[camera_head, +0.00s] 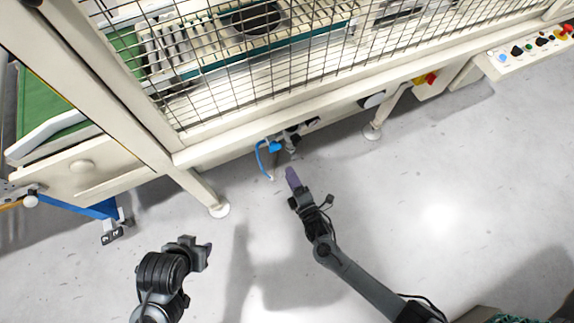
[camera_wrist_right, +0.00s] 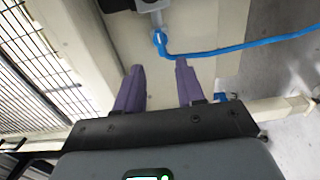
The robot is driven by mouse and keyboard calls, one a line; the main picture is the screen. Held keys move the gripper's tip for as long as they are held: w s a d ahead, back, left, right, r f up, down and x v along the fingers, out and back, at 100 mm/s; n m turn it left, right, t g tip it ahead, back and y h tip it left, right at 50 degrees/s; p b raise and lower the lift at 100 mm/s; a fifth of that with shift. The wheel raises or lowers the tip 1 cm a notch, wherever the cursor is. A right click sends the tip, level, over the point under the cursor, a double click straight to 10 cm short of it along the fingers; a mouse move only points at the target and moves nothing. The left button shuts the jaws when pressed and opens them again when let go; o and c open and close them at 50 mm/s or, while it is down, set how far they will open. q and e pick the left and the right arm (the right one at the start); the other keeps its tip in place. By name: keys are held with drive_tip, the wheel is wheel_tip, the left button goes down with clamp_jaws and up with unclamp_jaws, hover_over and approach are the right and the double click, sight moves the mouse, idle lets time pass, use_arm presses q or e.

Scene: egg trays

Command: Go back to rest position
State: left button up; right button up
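My right gripper (camera_head: 292,176) reaches up from the lower right in the head view, with purple fingers, over the grey floor in front of the caged machine. In the right wrist view the two purple fingers (camera_wrist_right: 159,68) stand apart with nothing between them. My left gripper (camera_head: 207,252) is at the lower left of the head view, over the floor. Its fingers are too small and turned away to tell how far apart they are. I see no eggs or egg trays.
A white machine frame with wire mesh (camera_head: 250,70) crosses the top. A blue hose (camera_head: 260,158) hangs near my right gripper; it also shows in the right wrist view (camera_wrist_right: 230,50). A control panel (camera_head: 530,47) is at the upper right. The floor (camera_head: 430,200) at right is clear.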

drive_tip(key=shift+s+d, duration=0.15)
drive_tip(key=shift+s, duration=0.3)
drive_tip(key=s+d+m+h+p, duration=0.1)
drive_tip(key=s+p, duration=0.3)
drive_tip(key=s, duration=0.1)
drive_tip(key=s+d+r+m+g+h+p, duration=0.2)
drive_tip(key=s+d+r+m+g+p, duration=0.15)
drive_tip(key=d+r+m, duration=0.45)
drive_tip(key=s+d+r+m+g+h+p, duration=0.25)
drive_tip(key=d+r+m+p, duration=0.2)
drive_tip(key=r, duration=0.75)
drive_tip(key=s+d+r+m+g, duration=0.4)
drive_tip(key=s+r+m+g, duration=0.15)
drive_tip(key=s+g, duration=0.35)
wheel_tip(320, 180, up, 38)
drive_tip(key=t+p, duration=0.1)
drive_tip(key=p, duration=3.7)
drive_tip(key=shift+s+a+f+m+t, duration=0.15)
drive_tip(key=shift+s+a+m+t, duration=0.15)
drive_tip(key=shift+m, duration=0.1)
